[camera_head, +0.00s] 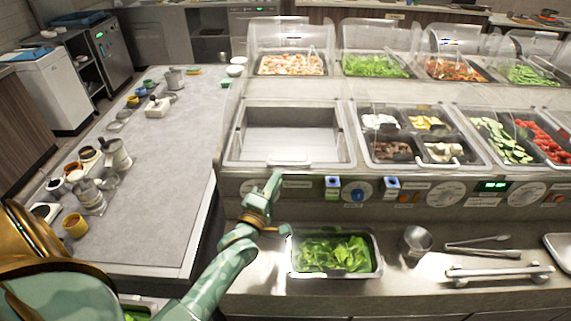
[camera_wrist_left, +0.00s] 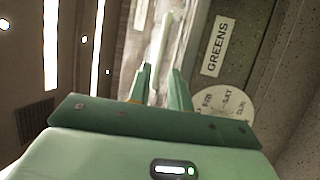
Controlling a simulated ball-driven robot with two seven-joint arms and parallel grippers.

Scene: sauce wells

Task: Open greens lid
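The greens well (camera_head: 290,130) is an empty metal compartment at the front left of the counter, under a clear, closed lid. The lid's pale handle (camera_head: 288,161) is at its front edge. My left gripper (camera_head: 274,181) is just in front of and below that handle, pointing up at it. In the left wrist view my two green fingers (camera_wrist_left: 160,78) are apart, with a pale bar (camera_wrist_left: 163,38) showing between and beyond the tips. I cannot tell if they touch it. A GREENS label (camera_wrist_left: 217,46) is beside them. My right gripper is out of view.
A metal pan of green leaves (camera_head: 335,254) sits on the front ledge, with a small steel cup (camera_head: 415,241) and tongs (camera_head: 477,245) to its right. Filled wells lie right and behind. The grey side counter (camera_head: 165,190) at left holds jars and cups.

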